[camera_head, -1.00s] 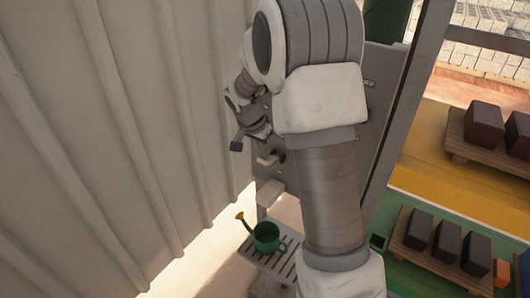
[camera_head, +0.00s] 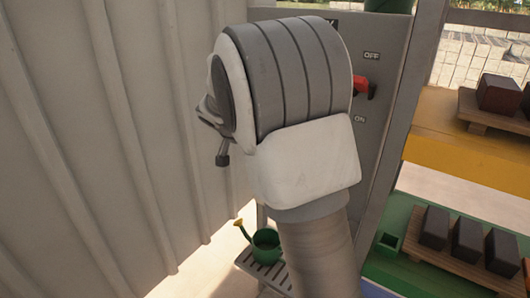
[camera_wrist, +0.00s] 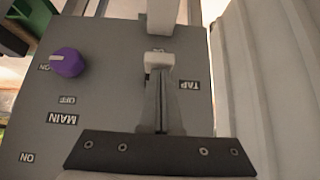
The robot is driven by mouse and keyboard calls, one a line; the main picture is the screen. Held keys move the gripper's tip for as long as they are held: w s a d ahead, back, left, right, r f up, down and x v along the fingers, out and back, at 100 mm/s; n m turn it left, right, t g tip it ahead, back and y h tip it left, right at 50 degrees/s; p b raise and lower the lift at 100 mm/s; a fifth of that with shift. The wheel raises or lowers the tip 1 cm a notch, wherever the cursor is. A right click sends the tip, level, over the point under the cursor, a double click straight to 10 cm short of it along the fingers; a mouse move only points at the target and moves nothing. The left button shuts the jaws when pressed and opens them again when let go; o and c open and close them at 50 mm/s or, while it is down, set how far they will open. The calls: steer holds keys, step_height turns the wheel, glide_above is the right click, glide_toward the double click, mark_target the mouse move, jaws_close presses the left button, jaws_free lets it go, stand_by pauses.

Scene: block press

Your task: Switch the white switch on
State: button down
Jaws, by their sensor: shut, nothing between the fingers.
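The white switch (camera_wrist: 159,63) juts from a grey panel (camera_wrist: 105,95) beside the TAP label in the wrist view, which shows the panel upside down. My gripper (camera_wrist: 159,82) is shut and empty, its narrow fingers pointing at the switch. The fingertips overlap the switch's near edge in the picture; I cannot tell whether they touch.
A purple knob (camera_wrist: 68,63) with ON and OFF labels sits on the panel. A red handle (camera_head: 363,88) shows beside my arm. A corrugated wall (camera_head: 100,150) stands close on the left. A green watering can (camera_head: 266,245) sits on a slatted stand below.

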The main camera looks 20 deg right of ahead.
step_height(320, 180, down, 6)
steer(key=b, duration=1)
steer(key=shift+s+a+f, duration=0.2)
steer(key=shift+s+a, duration=0.05)
steer(key=shift+a, duration=0.1)
steer(key=shift+s+f+b, duration=0.15)
steer(key=shift+f+b, duration=0.15)
steer(key=shift+b, duration=0.05)
steer(key=shift+a, duration=0.1)
